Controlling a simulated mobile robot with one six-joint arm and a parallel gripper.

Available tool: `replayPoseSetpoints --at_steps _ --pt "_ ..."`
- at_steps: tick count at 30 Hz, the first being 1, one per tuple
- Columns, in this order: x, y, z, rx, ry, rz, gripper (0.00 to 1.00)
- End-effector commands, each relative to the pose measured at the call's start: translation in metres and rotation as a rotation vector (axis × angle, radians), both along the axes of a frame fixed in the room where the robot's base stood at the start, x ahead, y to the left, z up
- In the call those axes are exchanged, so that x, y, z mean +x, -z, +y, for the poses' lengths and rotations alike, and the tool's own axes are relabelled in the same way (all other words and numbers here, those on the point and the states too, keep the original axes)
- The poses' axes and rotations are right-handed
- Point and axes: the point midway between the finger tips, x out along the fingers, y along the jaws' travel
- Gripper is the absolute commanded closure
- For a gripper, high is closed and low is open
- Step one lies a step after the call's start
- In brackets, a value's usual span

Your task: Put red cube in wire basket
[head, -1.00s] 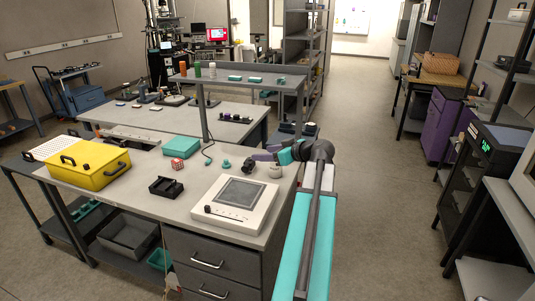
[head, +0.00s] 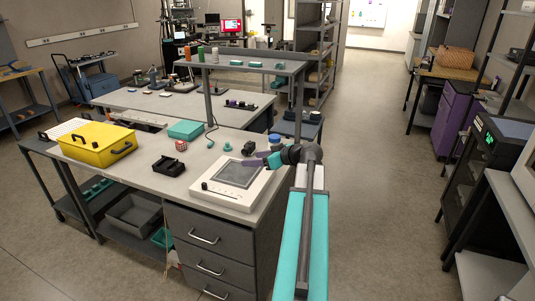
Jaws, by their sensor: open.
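A small red cube with pale marks (head: 181,145) sits on the grey workbench (head: 150,170), between the teal box and the black tray. No wire basket can be made out for certain. A brown woven-looking basket (head: 457,60) stands on a table at the back right; its material is too small to tell.
A yellow case (head: 97,141), teal box (head: 186,129), black tray (head: 169,166) and white device (head: 230,189) stand on the bench. A raised shelf (head: 255,65) spans its far part. Open floor (head: 385,170) lies right of the bench, up to the dark cabinet (head: 480,160).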

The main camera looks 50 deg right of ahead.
Motion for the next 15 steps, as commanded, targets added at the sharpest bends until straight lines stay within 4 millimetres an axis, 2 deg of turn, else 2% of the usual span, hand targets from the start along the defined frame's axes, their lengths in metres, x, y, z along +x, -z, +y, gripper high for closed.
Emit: replayPoseSetpoints --at_steps 7,11,15 --pt "0.028 0.041 0.036 0.029 -0.061 0.028 0.44" --pt "0.046 0.072 0.063 0.049 -0.103 0.053 0.44" --pt "0.069 0.119 0.107 0.077 -0.168 0.095 0.44"
